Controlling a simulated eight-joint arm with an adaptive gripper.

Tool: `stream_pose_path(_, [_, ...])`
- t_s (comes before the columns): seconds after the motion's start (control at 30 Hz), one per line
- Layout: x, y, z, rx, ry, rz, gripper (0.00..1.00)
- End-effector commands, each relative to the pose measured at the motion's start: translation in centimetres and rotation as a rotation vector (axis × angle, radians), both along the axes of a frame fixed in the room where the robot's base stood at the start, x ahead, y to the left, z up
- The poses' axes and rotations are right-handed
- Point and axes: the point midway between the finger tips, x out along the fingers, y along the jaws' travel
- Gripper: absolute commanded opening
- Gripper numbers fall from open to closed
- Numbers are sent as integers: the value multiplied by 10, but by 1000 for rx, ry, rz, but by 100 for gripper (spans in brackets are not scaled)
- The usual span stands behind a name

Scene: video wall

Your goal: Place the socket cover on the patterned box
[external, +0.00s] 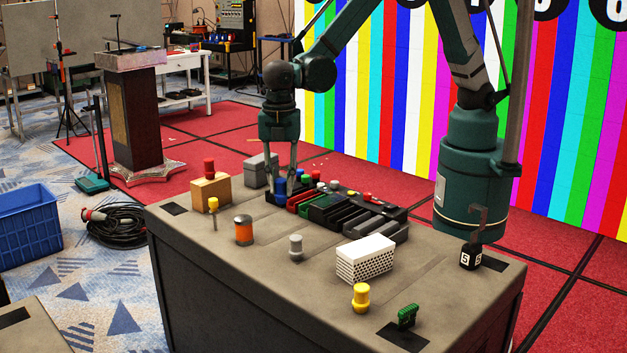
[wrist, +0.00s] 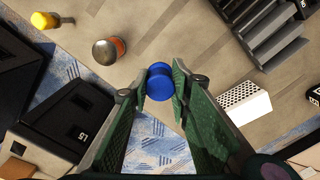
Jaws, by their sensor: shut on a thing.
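My gripper (external: 285,183) is above the far left part of the table, by the left end of the row of coloured modules. Its two green fingers are closed around a small round blue piece, which I take to be the socket cover (external: 280,188). In the wrist view the blue cover (wrist: 160,86) sits between the fingertips (wrist: 160,76). I cannot tell how far it is off the surface. The patterned box (external: 365,260), white with black marks on its side, stands at the table's front right, apart from my gripper. It also shows in the wrist view (wrist: 245,102).
A black tray-like row of modules (external: 340,210) lies right of my gripper. A tan block with a red knob (external: 210,188), an orange can (external: 243,230), a grey knob (external: 296,246), a yellow knob (external: 360,298) and a green piece (external: 407,316) stand around the table.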

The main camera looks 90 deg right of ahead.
Motion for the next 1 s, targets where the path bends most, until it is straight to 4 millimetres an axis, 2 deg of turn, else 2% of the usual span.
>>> stream_pose_path(0.1, [-26, 24, 8, 0, 0, 10, 14])
stream_pose_path(0.5, [-110, 90, 27, 0, 0, 30, 14])
stream_pose_path(0.8, [-176, 128, 40, 0, 1, 44, 14])
stream_pose_path(1.0, [-208, 143, 46, 0, 1, 48, 14])
